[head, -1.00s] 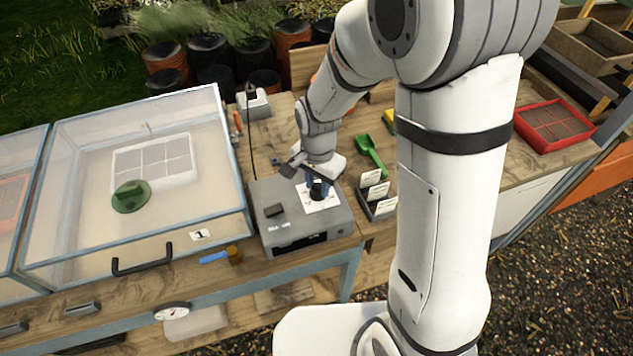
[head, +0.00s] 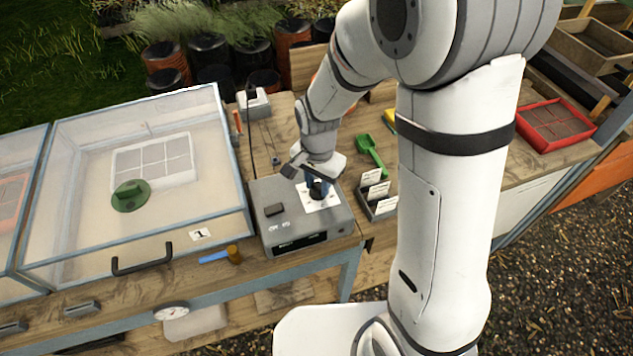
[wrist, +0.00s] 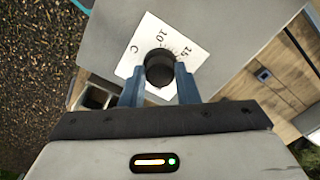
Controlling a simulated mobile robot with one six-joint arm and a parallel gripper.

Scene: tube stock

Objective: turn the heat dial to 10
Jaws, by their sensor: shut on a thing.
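The heat dial (wrist: 160,68) is a round black knob on a white card (wrist: 140,48) with printed marks. I can read 10 and 15 and a C on the card in the wrist view. The dial's pointer mark cannot be made out. The dial sits on top of a grey control box (head: 286,236) on the bench. My gripper (wrist: 160,84) comes down from above, its two blue fingers shut on the dial from both sides. In the head view my gripper (head: 318,184) covers part of the dial and card.
A glazed cold frame (head: 90,245) with a black handle stands left of the box. A label rack (head: 378,207) and a green scoop (head: 370,152) are to the right. A blue-and-brown tool (head: 216,256) lies in front. A red tray (head: 553,125) is far right.

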